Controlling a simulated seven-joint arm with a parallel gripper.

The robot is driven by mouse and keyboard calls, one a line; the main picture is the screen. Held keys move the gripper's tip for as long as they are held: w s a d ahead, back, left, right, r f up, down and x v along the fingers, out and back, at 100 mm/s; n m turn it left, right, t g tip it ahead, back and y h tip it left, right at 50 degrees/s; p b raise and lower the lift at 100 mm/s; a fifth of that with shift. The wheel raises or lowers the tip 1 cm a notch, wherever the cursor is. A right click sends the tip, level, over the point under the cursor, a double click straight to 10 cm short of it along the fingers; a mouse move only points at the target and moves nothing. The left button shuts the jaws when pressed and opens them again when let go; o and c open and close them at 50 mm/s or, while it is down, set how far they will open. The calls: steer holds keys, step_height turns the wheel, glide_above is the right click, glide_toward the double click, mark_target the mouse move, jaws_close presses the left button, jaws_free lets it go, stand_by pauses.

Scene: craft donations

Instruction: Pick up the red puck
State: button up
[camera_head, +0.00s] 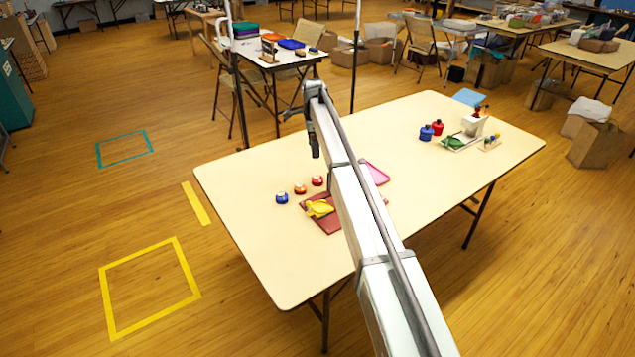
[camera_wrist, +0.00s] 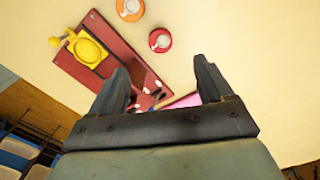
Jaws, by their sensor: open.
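The red puck (camera_head: 317,180) lies on the cream table at the right end of a short row with an orange puck (camera_head: 300,188) and a blue puck (camera_head: 282,198). In the wrist view the red puck (camera_wrist: 160,39) has a white top detail and lies beyond my fingertips, roughly between their lines. The orange puck (camera_wrist: 130,8) is just past it, cut by the top edge. My gripper (camera_wrist: 160,78) is open and empty. In the head view my gripper (camera_head: 316,152) hangs above the table, pointing down, apart from the red puck.
A dark red board (camera_head: 326,226) with a yellow item (camera_head: 319,208) lies close to the pucks, partly behind my arm. A pink flat piece (camera_head: 377,174) lies to the right. Blue (camera_head: 426,133) and red (camera_head: 438,127) pots stand farther back. The table's left part is clear.

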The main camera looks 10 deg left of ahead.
glide_above(318, 179)
steer(key=a, duration=0.2)
steer(key=f, duration=0.8)
steer(key=shift+d+f, duration=0.1)
steer(key=shift+d, duration=0.15)
steer(key=shift+w+d+f, duration=0.1)
steer(key=shift+d+f, duration=0.15)
steer(key=shift+f, duration=0.65)
steer(key=shift+s+d+f, duration=0.1)
steer(key=shift+d+f, duration=0.1)
steer(key=shift+f, duration=0.75)
steer(key=shift+w+d+f, duration=0.1)
steer(key=shift+d+f, duration=0.15)
steer(key=shift+f, duration=0.65)
steer(key=c, duration=1.1)
